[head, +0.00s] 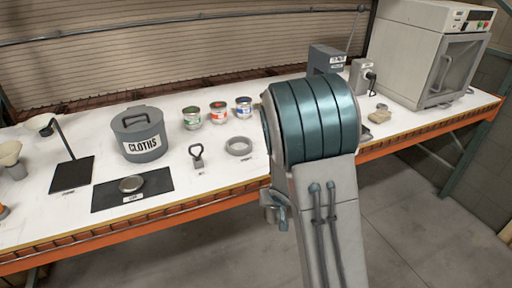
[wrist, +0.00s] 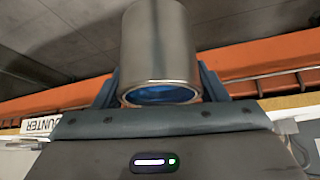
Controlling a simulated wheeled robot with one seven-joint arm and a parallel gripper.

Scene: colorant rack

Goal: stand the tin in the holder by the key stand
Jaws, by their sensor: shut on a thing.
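A bare metal tin (wrist: 158,45) with a blue inside fills the upper middle of the wrist view. My gripper (wrist: 158,86) is shut on it, one finger on each side. In the head view my gripper (head: 275,206) is low beside the orange front edge of the bench, mostly hidden by my arm; the tin is hard to make out there. A grey ring-shaped holder (head: 239,146) lies empty on the bench, left of my arm. Left of it stands a small grey block with a dark loop (head: 197,156), seemingly the key stand; its label is too small to read.
Three colour-marked tins (head: 218,112) stand in a row behind the ring. A grey CLOTHS bin (head: 139,140) and a dark mat with a round metal disc (head: 132,184) are further left. A white oven (head: 425,50) stands at the right end. The white bench around the ring is clear.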

